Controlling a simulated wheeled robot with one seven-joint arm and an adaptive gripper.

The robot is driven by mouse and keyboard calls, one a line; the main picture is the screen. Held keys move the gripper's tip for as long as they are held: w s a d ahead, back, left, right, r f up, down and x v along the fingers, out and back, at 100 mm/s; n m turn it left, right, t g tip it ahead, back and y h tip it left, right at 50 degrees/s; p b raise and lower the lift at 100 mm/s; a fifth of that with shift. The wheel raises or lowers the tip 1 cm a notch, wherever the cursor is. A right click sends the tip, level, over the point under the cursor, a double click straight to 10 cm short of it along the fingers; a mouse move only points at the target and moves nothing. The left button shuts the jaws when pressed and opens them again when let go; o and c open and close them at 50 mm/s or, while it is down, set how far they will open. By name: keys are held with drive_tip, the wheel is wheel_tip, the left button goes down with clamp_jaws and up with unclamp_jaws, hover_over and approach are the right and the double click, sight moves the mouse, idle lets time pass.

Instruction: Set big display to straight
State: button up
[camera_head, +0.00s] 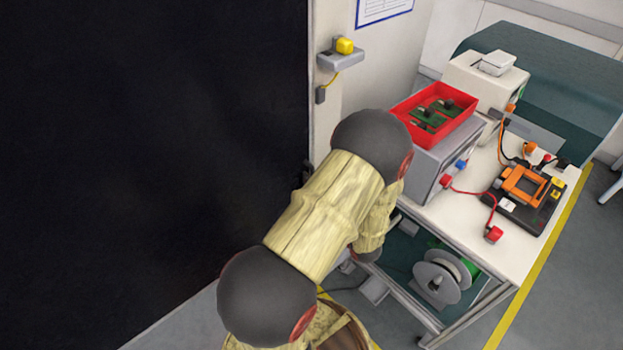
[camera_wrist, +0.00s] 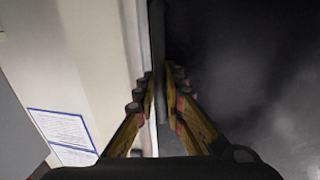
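The big display (camera_head: 150,150) is a large black panel filling the left of the head view, with its right edge beside the wall. In the wrist view its dark face (camera_wrist: 250,70) fills the right, and its grey edge runs vertically near the middle. My gripper (camera_wrist: 162,85) has one finger on each side of this edge, close against it, and looks shut on it. In the head view my arm reaches to the display's right edge, and the gripper is mostly hidden behind the arm.
A white trolley (camera_head: 530,255) stands right of my arm with a red bin (camera_head: 460,107) of green boards, a grey box and cables. A wall bracket with a yellow button (camera_head: 344,46) is above my arm. A spool (camera_head: 437,283) sits on the lower shelf.

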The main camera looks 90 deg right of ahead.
drive_tip(key=o, duration=0.3)
drive_tip(key=shift+o, duration=0.2)
drive_tip(key=shift+a, duration=0.1)
drive_tip(key=v, duration=1.1)
drive_tip(key=shift+s+a, duration=0.25)
drive_tip(key=shift+a, duration=0.05)
